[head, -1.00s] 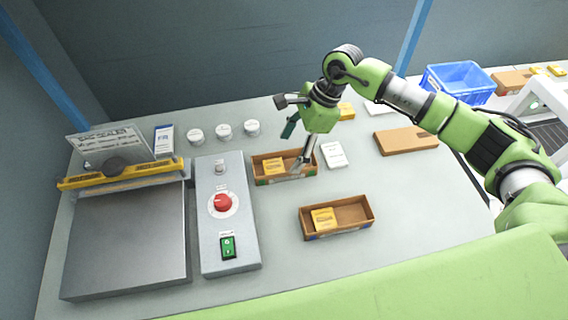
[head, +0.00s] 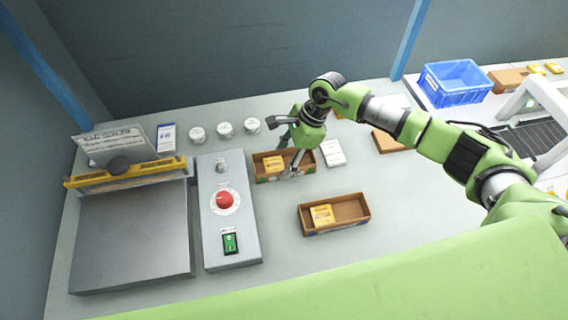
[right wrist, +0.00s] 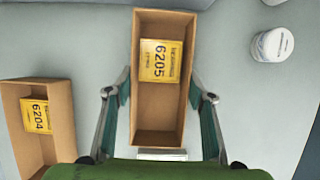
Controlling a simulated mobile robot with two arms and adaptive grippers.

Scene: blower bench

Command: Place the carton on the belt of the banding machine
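An open brown carton (head: 267,179) stands on the bench with a yellow box marked 6205 (right wrist: 161,61) inside. My right gripper (head: 290,165) is over this carton. In the right wrist view its two fingers (right wrist: 162,100) are spread on either side of the carton (right wrist: 158,116), with small gaps seeming to show. A second open carton (head: 349,212) with a yellow box marked 6204 (right wrist: 36,116) stands nearer and to the right. At the far right a white arch (head: 545,95) spans a dark belt (head: 532,136), apparently the banding machine. My left gripper is out of view.
A control box (head: 228,206) with a red knob and a metal-plated machine (head: 135,240) stand at left. Several white jars (head: 225,129) stand behind. A white card (head: 332,153) lies right of the first carton. A blue crate (head: 455,82) stands at back right.

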